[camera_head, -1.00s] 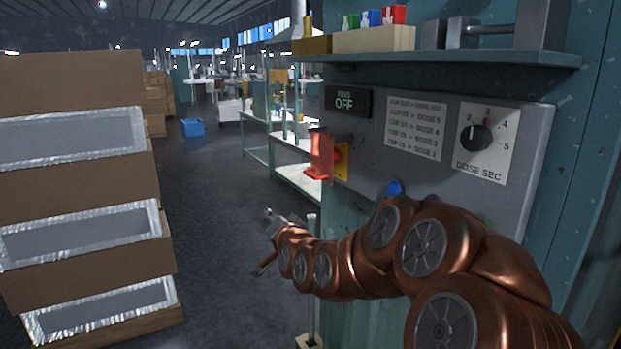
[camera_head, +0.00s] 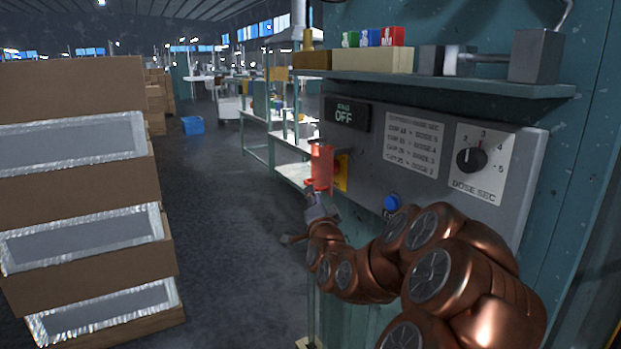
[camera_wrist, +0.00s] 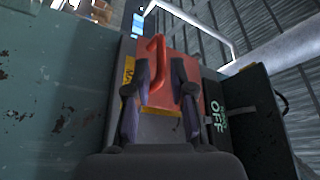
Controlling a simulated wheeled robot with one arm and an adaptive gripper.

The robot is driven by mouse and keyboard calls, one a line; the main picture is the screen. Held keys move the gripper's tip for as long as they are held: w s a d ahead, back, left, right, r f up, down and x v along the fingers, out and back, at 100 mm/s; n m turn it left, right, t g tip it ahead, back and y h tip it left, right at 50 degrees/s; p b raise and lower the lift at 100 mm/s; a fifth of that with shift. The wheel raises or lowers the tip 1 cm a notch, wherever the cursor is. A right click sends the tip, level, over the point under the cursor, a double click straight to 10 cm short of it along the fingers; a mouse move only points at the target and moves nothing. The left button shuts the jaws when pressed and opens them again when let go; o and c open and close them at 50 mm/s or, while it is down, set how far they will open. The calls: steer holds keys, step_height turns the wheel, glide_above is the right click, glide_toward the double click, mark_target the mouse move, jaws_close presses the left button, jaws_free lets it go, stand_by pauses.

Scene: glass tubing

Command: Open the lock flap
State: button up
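The lock flap (camera_head: 321,165) is a red plate standing out from the grey control panel, in front of a yellow plate (camera_head: 341,172). In the wrist view the red flap (camera_wrist: 186,86) with its curved red tab (camera_wrist: 157,62) shows beyond and between my fingers. My gripper (camera_head: 318,200) is just below the flap in the head view. In the wrist view my gripper (camera_wrist: 158,95) has its two fingers apart, with a gap between them. I cannot tell whether a finger touches the flap.
The grey panel bears an OFF display (camera_head: 346,113), a dose dial (camera_head: 471,159) and a blue button (camera_head: 392,202). A shelf (camera_head: 450,81) with coloured blocks juts out above. Stacked cardboard boxes (camera_head: 75,195) stand at left.

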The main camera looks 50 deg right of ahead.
mark_target(320, 169)
steer(key=shift+p+x, duration=0.75)
steer(key=shift+x, duration=1.8)
jaws_close()
